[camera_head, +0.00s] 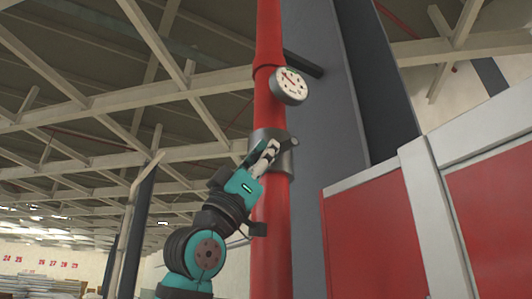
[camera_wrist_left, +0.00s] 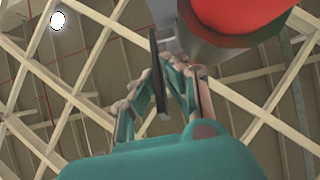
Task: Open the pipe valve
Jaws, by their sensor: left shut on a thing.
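A red vertical pipe (camera_head: 270,230) runs up the middle of the head view. A grey metal valve collar (camera_head: 283,165) wraps it below a round white gauge (camera_head: 290,86). My left gripper (camera_head: 266,153) is in front of the collar, reaching up from the lower left. In the left wrist view the gripper (camera_wrist_left: 160,90) is shut on the dark, flat valve handle (camera_wrist_left: 159,75), which stands between the fingers. The red pipe also shows at the upper right of that view (camera_wrist_left: 240,12). The handle is largely hidden by the fingers in the head view. My right gripper is out of view.
A grey steel column (camera_head: 318,120) stands right behind the pipe. A red and white panelled structure (camera_head: 375,235) fills the lower right. Pale roof beams cross overhead. The space left of the pipe looks open around my left arm.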

